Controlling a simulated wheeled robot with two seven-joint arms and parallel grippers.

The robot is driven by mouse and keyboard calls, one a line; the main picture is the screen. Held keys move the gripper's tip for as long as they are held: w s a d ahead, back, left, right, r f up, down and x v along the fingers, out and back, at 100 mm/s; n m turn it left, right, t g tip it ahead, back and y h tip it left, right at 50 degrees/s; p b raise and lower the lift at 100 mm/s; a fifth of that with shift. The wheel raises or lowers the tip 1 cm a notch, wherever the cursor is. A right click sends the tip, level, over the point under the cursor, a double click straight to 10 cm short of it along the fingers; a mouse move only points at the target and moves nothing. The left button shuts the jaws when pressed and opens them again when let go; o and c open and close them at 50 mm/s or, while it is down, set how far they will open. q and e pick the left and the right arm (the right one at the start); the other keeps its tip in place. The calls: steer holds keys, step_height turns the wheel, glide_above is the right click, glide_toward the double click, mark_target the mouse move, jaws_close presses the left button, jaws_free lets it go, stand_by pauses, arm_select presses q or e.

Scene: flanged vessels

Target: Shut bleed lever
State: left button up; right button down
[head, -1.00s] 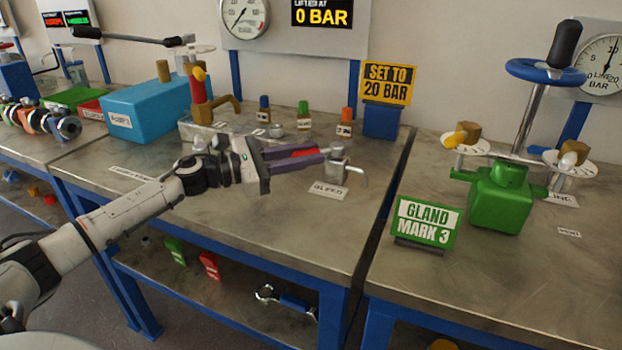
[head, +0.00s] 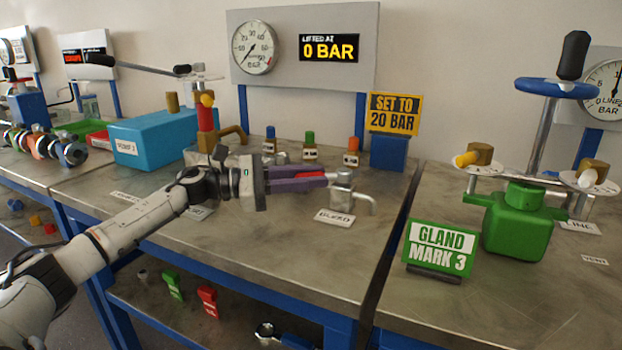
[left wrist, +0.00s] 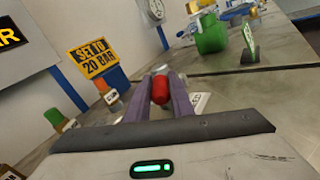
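The bleed valve (head: 343,190) is a small metal body with a bent spout on its right, behind the BLEED label. Its red bleed lever (head: 313,175) points left, towards my left gripper (head: 322,178). The purple fingers lie on both sides of the lever, and only a thin strip of red shows between them. In the left wrist view, the lever's red grip (left wrist: 161,89) fills the space between the fingertips and appears touched on both sides. My right gripper is in neither view.
The BLEED label (head: 335,217) lies in front of the valve. Small coloured-top blocks (head: 309,150) and the SET TO 20 BAR sign (head: 394,113) stand behind. The gauge display reads 0 BAR. A green flanged vessel (head: 516,226) stands on the right bench, across a gap.

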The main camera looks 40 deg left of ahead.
arm_select(q)
steer(key=o, duration=0.3)
steer(key=shift+o, duration=0.2)
steer(key=shift+s+a+f, duration=0.15)
steer(key=shift+s+a, duration=0.2)
steer(key=shift+s, duration=0.1)
steer(key=v, duration=0.9)
steer(key=shift+s, duration=0.1)
steer(key=shift+c, duration=0.4)
